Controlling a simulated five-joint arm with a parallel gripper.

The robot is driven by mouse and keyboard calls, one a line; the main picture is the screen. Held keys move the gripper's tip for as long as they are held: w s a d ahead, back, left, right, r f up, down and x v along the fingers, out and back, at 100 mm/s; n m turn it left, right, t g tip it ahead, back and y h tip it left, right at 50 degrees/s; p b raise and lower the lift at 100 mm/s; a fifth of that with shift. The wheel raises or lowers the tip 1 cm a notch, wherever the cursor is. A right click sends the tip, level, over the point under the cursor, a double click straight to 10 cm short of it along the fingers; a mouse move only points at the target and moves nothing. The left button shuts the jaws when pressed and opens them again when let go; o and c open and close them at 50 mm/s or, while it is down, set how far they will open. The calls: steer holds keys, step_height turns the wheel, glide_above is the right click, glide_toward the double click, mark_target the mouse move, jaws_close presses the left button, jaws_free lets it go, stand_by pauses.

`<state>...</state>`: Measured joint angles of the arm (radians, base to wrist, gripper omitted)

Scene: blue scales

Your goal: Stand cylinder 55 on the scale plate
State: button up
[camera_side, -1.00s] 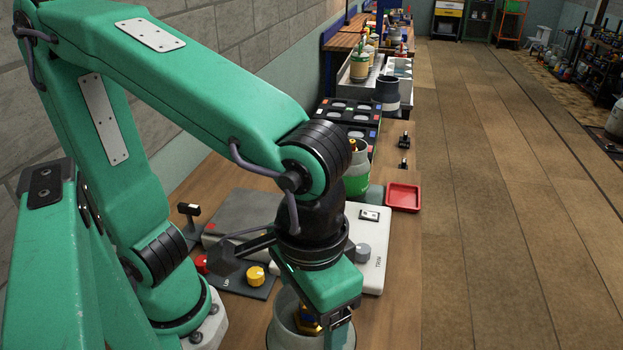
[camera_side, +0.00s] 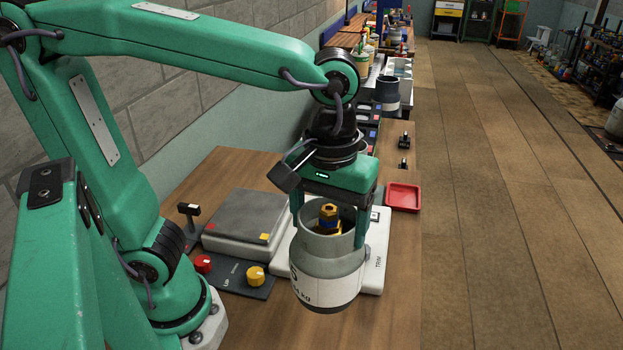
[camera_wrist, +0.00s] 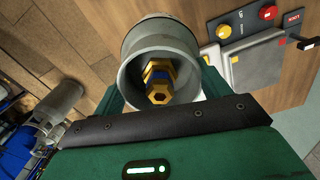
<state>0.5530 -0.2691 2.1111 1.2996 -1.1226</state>
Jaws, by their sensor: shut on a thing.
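A pale grey gas cylinder (camera_side: 327,272) with a brass valve inside its open collar hangs upright, or nearly so, in the side view. Its printed label is partly visible, ending in "kg"; I cannot read the full number. My gripper (camera_side: 331,220) is shut on its collar, one finger on each side. The collar and valve also show in the wrist view (camera_wrist: 160,62). The scale plate (camera_side: 243,214) is a grey square on a pale base, left of and behind the cylinder in the side view. It carries nothing. The cylinder is apart from it, above the wooden bench.
A dark panel (camera_side: 235,278) with a red knob and a yellow knob lies before the scale. A white unit marked TRIM (camera_side: 376,262) is partly hidden behind the cylinder. A red tray (camera_side: 403,197) sits behind it at right. A small post (camera_side: 190,212) stands left of the scale.

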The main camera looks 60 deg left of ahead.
steer(key=a+r+n, duration=0.2)
steer(key=a+n, duration=0.3)
steer(key=a, duration=0.5)
steer(key=w+a+r+n, duration=0.1)
steer(key=a+r+n, duration=0.2)
steer(key=a+n, duration=0.3)
steer(key=shift+a, duration=2.6)
steer(key=s+a+f, duration=0.1)
steer(key=a+f, duration=0.6)
steer(key=a, duration=0.4)
steer(key=shift+s+a, duration=0.25)
steer(key=shift+a, duration=0.05)
steer(key=shift+f, duration=2.05)
